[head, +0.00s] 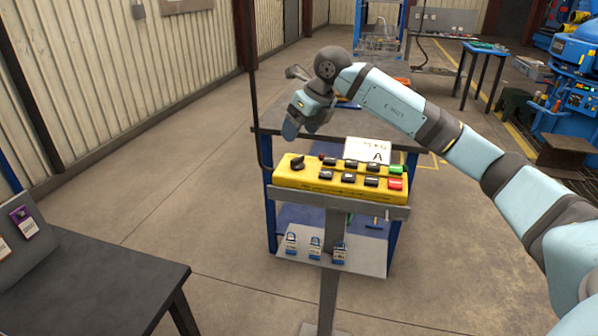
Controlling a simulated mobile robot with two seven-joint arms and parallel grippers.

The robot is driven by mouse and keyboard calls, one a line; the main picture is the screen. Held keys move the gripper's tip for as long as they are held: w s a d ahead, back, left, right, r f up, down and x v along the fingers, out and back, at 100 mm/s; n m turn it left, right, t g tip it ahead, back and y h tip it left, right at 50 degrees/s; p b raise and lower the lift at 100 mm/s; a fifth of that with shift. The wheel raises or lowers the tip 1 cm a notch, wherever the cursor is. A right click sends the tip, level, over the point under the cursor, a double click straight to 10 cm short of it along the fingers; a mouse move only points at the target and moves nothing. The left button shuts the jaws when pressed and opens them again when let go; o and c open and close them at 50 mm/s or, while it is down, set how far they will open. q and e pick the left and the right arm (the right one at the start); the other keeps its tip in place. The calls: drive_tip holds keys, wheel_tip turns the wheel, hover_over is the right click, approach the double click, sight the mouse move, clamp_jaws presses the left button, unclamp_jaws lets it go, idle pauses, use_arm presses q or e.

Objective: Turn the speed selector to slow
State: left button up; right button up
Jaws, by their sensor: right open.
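The yellow control box (340,187) stands on a grey post in the middle of the view. A black rotary knob, which looks like the speed selector (297,163), sits at its left end. Its markings are too small to read. My right gripper (291,130) hangs just above and behind this knob, pointing down, open and apart from it. My right arm reaches in from the right over the box. My left gripper is out of view.
Several black buttons (349,178), a green one (396,169) and a red one (395,184) fill the box's right part. A white card (367,150) stands behind it. A dark table (95,285) is at lower left.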

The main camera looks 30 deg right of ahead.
sight(298, 158)
drive_tip(key=d+r+h, duration=0.1)
drive_tip(key=d+h, duration=0.1)
drive_tip(key=d, duration=0.2)
drive_tip(key=shift+m, duration=0.3)
drive_tip(key=x, duration=0.4)
drive_tip(key=b+x, duration=0.1)
drive_tip(key=x, duration=0.8)
drive_tip(key=shift+w+a+r+b, duration=0.15)
drive_tip(key=shift+w+a+b, duration=0.1)
drive_tip(key=shift+a+b, duration=0.1)
drive_tip(key=c, duration=0.9)
